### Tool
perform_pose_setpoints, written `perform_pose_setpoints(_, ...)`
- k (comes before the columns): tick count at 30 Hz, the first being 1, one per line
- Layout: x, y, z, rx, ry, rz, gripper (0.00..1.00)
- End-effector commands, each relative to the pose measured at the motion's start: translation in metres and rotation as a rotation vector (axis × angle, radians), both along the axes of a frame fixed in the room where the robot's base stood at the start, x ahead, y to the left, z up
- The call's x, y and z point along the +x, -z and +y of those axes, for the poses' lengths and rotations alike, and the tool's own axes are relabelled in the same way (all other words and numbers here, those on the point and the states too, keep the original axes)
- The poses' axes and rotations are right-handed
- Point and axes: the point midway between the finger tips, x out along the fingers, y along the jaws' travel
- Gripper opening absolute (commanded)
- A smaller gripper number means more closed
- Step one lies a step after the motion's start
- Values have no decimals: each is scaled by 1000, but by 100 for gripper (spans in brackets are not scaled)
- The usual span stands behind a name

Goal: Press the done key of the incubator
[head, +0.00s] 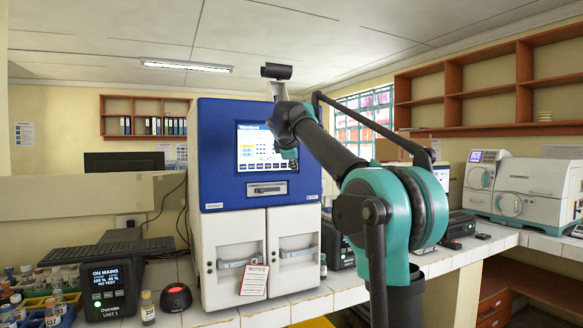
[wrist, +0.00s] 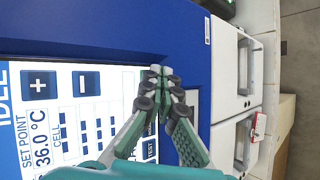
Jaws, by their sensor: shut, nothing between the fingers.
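The incubator (head: 222,120) is a tall cabinet with a blue upper front and two white doors below. Its lit touch screen (head: 250,150) faces me, and it shows sideways in the wrist view (wrist: 105,85), with IDLE, SET POINT 36.0 °C and plus and minus keys. A row of dark keys runs along the screen's lower edge; one reads TEST (wrist: 151,150). I cannot read a done key; my gripper covers part of that row. My gripper (wrist: 162,72) is shut and empty, its tips in front of that edge. I cannot tell whether they touch. In the head view my arm hides most of it.
A notice card (head: 254,280) hangs on the white doors. A small dark display unit (head: 113,287), a red-topped puck (head: 176,297) and several vials stand left on the tiled bench. A white machine (head: 525,185) stands on the right bench.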

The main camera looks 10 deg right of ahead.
Motion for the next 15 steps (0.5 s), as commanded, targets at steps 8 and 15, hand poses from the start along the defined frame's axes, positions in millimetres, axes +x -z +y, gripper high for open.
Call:
perform_pose_setpoints(8,-8,0,-3,0,0,0,0)
perform_pose_setpoints(15,-9,0,-3,0,0,0,0)
